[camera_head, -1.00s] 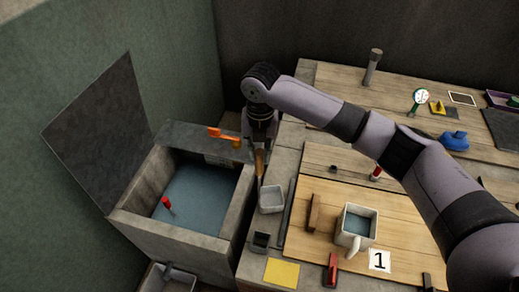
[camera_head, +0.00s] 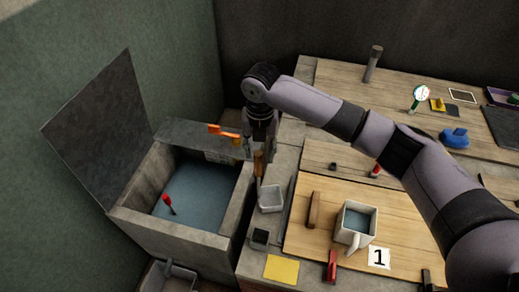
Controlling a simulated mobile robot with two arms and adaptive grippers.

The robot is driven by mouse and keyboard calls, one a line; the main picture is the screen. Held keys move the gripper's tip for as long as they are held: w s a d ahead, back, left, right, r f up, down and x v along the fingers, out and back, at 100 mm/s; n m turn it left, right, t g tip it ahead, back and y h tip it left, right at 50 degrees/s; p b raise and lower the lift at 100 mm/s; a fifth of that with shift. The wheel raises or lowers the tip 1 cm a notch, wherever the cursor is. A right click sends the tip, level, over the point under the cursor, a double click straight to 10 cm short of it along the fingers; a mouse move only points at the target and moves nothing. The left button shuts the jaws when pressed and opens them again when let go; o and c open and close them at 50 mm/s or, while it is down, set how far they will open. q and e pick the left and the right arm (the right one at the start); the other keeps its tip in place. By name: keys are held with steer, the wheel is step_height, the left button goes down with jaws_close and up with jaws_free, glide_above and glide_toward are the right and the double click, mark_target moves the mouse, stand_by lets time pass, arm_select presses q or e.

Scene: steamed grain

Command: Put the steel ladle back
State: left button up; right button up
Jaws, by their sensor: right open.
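A tool with an upright brown handle (camera_head: 258,164), likely the steel ladle, stands at the gap between the water basin and the worktop. Its lower end is hidden or too small to make out, so I cannot tell what it rests in. My right gripper (camera_head: 260,148) points down just above and around the top of this handle, with its fingers spread apart. Whether a finger still touches the handle is unclear. My left gripper is not in view.
The stone basin (camera_head: 232,210) holds water and a red-handled tool (camera_head: 168,203). An orange-handled item (camera_head: 222,131) lies at its back rim. A small grey square container (camera_head: 271,198) sits beside the brown handle. A white mug (camera_head: 355,225) stands on the wooden board.

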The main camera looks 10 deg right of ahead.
arm_select(q)
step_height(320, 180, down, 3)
steer(key=b, duration=0.2)
steer(key=shift+b, duration=0.4)
arm_select(e)
step_height(320, 180, up, 13)
steer(key=shift+r, duration=0.1)
stand_by(0.8)
